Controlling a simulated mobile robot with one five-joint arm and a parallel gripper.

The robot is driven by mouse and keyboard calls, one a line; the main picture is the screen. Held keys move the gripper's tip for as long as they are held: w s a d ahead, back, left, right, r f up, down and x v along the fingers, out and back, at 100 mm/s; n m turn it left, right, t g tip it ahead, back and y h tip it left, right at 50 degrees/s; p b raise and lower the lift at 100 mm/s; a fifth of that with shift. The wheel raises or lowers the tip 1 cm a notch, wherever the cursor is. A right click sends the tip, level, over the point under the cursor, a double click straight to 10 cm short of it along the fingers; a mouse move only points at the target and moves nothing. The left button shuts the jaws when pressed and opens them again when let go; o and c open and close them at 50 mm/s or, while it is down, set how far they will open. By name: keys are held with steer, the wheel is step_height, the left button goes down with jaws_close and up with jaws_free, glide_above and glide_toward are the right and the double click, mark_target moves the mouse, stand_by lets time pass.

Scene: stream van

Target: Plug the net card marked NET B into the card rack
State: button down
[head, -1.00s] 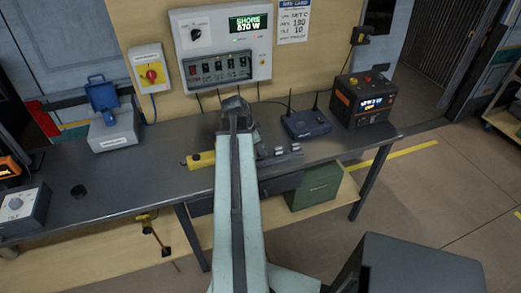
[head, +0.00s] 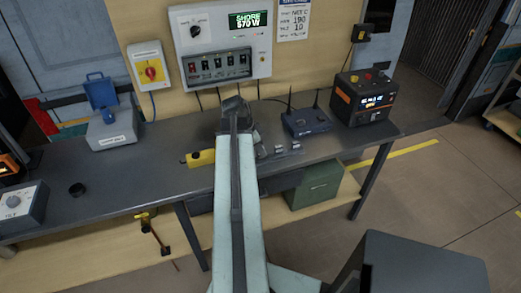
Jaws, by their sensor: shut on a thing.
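My pale arm reaches up the middle of the head view and over the bench. Its dark far joint (head: 235,112) is above the bench. The gripper itself is hidden behind the arm, so its fingers and anything in them do not show. A low dark unit with two small grey blocks on it, perhaps the card rack (head: 283,151), is on the bench just right of the arm. The arm covers part of it. No NET B marking can be read, and I cannot make out the card.
A blue router (head: 307,123) and an orange-black power unit (head: 362,99) stand to the right. A yellow item (head: 202,158) lies left of the arm. A switch panel (head: 220,47) hangs behind.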

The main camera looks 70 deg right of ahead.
steer(key=shift+f+b, duration=0.55)
steer(key=shift+f, duration=0.1)
steer(key=c, duration=1.3)
jaws_free()
steer(key=shift+r, duration=0.1)
steer(key=p+v, duration=0.7)
steer(key=shift+r, duration=0.35)
steer(key=shift+w+a, duration=0.1)
